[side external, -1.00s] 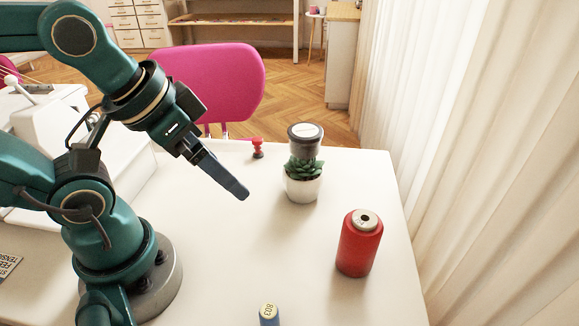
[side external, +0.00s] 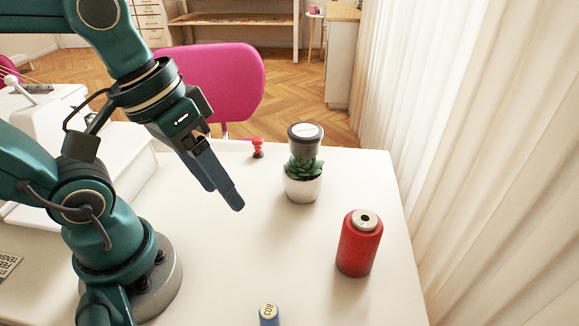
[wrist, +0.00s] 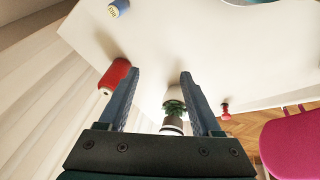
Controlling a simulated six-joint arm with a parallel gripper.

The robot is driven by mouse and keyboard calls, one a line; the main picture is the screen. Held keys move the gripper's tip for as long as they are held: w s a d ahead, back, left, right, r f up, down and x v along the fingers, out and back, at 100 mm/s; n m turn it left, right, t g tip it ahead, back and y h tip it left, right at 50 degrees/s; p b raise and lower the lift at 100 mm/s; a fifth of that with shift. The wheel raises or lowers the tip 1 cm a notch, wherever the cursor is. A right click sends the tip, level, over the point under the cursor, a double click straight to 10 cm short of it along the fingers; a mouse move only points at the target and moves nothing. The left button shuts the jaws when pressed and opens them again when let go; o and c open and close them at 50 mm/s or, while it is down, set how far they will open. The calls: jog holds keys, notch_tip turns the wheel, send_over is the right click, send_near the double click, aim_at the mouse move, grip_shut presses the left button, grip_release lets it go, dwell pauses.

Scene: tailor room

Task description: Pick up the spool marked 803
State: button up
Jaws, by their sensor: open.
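The spool marked 803 (side external: 269,314) is a small blue spool with a pale labelled top at the bottom edge of the side view, partly cut off. In the wrist view the blue spool (wrist: 118,8) stands at the top left, well beyond the fingertips. My gripper (side external: 237,205) hangs above the table, tilted downward, behind the spool and apart from it. In the wrist view my gripper (wrist: 159,75) has its two fingers spread with nothing held between them.
A large red spool (side external: 359,245) stands near the table's right edge. A potted succulent (side external: 303,188) has a dark-sided jar (side external: 305,141) at it. A small red stamp-like object (side external: 258,148) stands at the back edge. The white table (side external: 290,250) is clear in the middle.

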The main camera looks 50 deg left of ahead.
jog(key=d+f+n+g+h, duration=0.2)
jog(key=d+n+g+h, duration=0.35)
jog(key=g, duration=0.25)
jog(key=n+g+h, duration=0.3)
jog(key=g+h, duration=0.1)
send_near(269, 305)
jog(key=x, duration=0.3)
jog(key=f+x, duration=0.1)
jog(key=x, duration=0.2)
jog(key=shift+w+a, duration=0.1)
jog(key=shift+a, duration=0.05)
jog(key=x, duration=0.5)
jog(key=shift+f, duration=0.2)
jog(key=shift+c, duration=0.2)
grip_shut()
